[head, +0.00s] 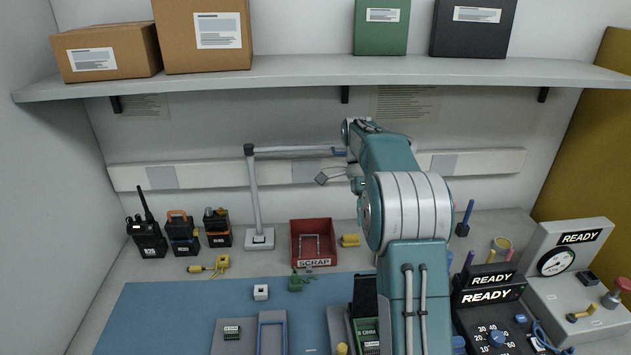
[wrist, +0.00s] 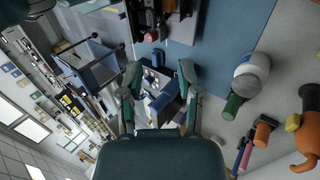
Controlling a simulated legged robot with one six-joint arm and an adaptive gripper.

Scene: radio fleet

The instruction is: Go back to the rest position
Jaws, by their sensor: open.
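My teal arm rises through the right middle of the head view, in front of the back wall and over the bench.
A shelf (head: 300,68) with boxes spans above the arm. A lamp (head: 254,195) stands close left of it, beside the red scrap bin (head: 312,225). Radios (head: 147,238) stand at left. READY testers (head: 490,296) stand at right. The blue mat's (head: 160,310) left part is clear.

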